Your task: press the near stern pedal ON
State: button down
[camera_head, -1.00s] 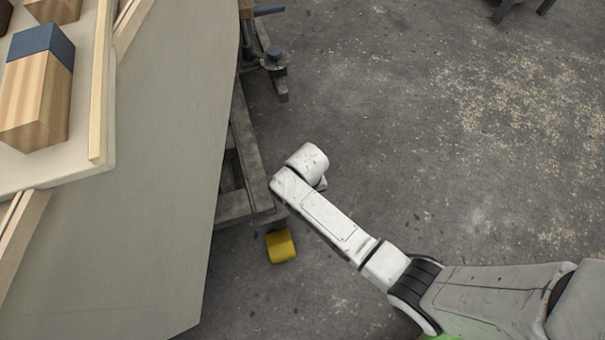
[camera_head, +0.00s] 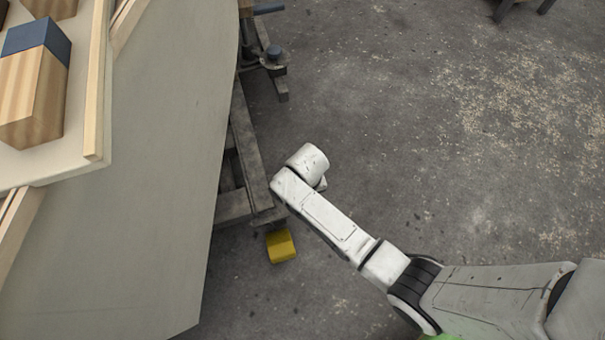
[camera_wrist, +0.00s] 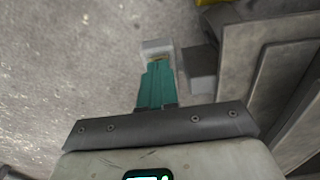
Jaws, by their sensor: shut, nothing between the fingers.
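My gripper (camera_wrist: 158,66) is shut and empty, its teal fingers together, in the wrist view. A pale block (camera_wrist: 157,47) is at the fingertips, and a dark grey block (camera_wrist: 200,68) is just right of them. I cannot tell whether these blocks are the pedal, or whether the fingertips touch them. In the head view, a yellow piece (camera_head: 281,245) is low beside the foot of the frame under the hull. Part of a yellow thing (camera_wrist: 211,2) also shows at the top edge of the wrist view. My gripper is hidden in the head view.
The pale plywood hull (camera_head: 150,190) fills the left of the head view, with wood blocks (camera_head: 32,95) on top. A grey support frame (camera_head: 243,150) runs beneath its edge. Grey boards (camera_wrist: 280,80) are close on the right in the wrist view. Open concrete floor (camera_head: 430,130) extends right.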

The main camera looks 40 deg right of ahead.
jog(key=shift+f, duration=0.35)
dwell(0.3)
notch_tip(320, 180, up, 7)
jog(key=p, duration=0.7)
jog(key=shift+p, duration=0.3)
dwell(0.4)
jog(key=s+d+r+n, duration=0.1)
jog(key=s+d+r, duration=0.2)
jog(key=s+r, duration=0.3)
jog(key=s+d+r+n+t, duration=0.1)
jog(key=s+d+r, duration=0.1)
jog(key=s+r, duration=0.4)
jog(key=s+d+r+n, duration=0.1)
jog(key=s+d+r, duration=0.2)
jog(key=s+r, duration=0.3)
notch_tip(320, 180, up, 32)
jog(key=w+p, duration=0.1)
jog(key=p, duration=3.1)
jog(key=shift+w+r, duration=0.2)
jog(key=shift+w, duration=0.05)
